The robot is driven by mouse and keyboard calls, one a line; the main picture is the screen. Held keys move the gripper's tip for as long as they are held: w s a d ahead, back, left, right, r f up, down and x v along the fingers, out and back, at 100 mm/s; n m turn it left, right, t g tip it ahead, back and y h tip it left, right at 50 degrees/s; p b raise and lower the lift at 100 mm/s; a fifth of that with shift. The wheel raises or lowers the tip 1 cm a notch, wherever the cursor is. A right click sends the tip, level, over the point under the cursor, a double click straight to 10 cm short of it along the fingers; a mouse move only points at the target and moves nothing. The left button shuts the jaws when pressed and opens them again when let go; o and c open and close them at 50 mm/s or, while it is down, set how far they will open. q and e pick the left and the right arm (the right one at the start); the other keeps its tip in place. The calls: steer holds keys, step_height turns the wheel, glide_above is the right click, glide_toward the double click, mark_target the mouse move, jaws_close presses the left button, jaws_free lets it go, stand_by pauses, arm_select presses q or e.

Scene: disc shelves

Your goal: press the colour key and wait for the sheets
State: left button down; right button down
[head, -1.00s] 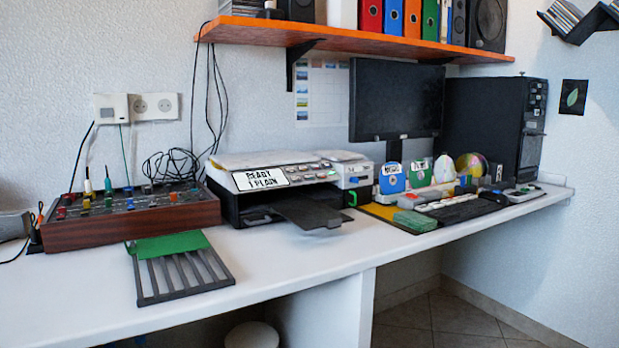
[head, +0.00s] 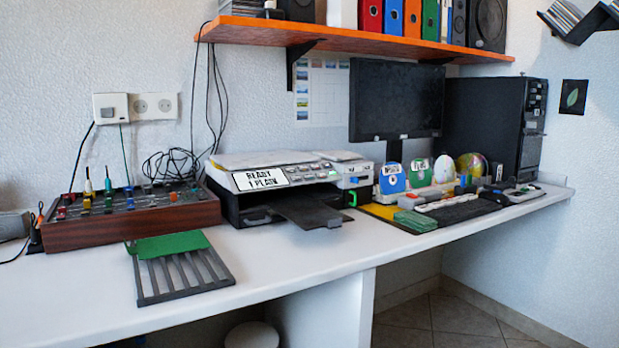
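The printer (head: 345,170) stands on the white desk near the middle of the head view. Its label panel (head: 261,179) reads "READY 1 PLAIN". Several keys (head: 312,172) sit on its front panel to the right of the label; which one is the colour key I cannot tell at this size. The dark output tray (head: 307,211) sticks out at the front, and no sheet shows on it. A small green light or part (head: 351,198) shows at the printer's right front. Neither of my grippers is in view.
A wooden-sided mixer box (head: 130,228) stands left of the printer. A dark slatted rack (head: 185,278) with a green cloth or sheet lies in front. A keyboard (head: 460,211) and small items crowd the right. The front desk strip (head: 300,260) is bare.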

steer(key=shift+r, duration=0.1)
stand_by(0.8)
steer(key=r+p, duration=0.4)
steer(key=p, duration=0.1)
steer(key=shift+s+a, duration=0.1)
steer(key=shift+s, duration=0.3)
